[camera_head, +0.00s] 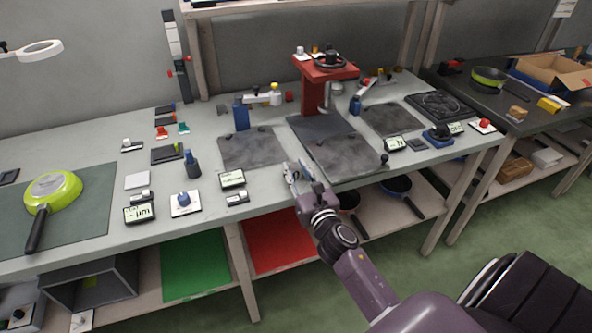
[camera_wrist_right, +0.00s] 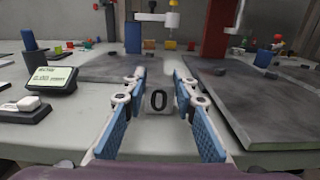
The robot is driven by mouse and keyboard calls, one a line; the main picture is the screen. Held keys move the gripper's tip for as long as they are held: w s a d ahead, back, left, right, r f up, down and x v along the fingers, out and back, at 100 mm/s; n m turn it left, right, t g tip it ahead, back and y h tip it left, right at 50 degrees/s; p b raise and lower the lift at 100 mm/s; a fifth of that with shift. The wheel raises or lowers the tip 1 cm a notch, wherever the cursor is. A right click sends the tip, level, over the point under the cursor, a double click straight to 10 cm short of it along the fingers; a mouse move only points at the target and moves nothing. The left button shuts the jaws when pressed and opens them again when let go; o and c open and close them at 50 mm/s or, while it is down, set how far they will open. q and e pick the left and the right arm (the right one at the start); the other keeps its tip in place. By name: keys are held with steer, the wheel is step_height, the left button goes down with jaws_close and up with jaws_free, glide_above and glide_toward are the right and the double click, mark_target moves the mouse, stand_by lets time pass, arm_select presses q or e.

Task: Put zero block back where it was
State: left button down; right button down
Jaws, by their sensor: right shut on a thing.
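The zero block (camera_wrist_right: 158,101) is a small grey block with a black "0" on its face. In the right wrist view it sits between the fingertips of my right gripper (camera_wrist_right: 158,92), which is shut on it. In the head view my right gripper (camera_head: 302,180) is at the front edge of the workbench (camera_head: 270,194), between the left grey plate and the larger plate under the red press. The block itself is hard to make out there. I cannot tell whether its underside touches the bench. My left gripper is not in view.
A display (camera_head: 232,179) stands left of the right gripper; it also shows in the wrist view (camera_wrist_right: 52,79). A grey plate (camera_head: 252,148) lies behind, and a dark plate (camera_head: 345,157) lies to the right. A red press (camera_head: 313,90) rises behind. A green pan (camera_head: 52,190) lies far left.

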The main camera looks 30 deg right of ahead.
steer(key=c, duration=1.6)
jaws_free()
steer(key=shift+r, duration=0.1)
steer(key=shift+v, duration=6.05)
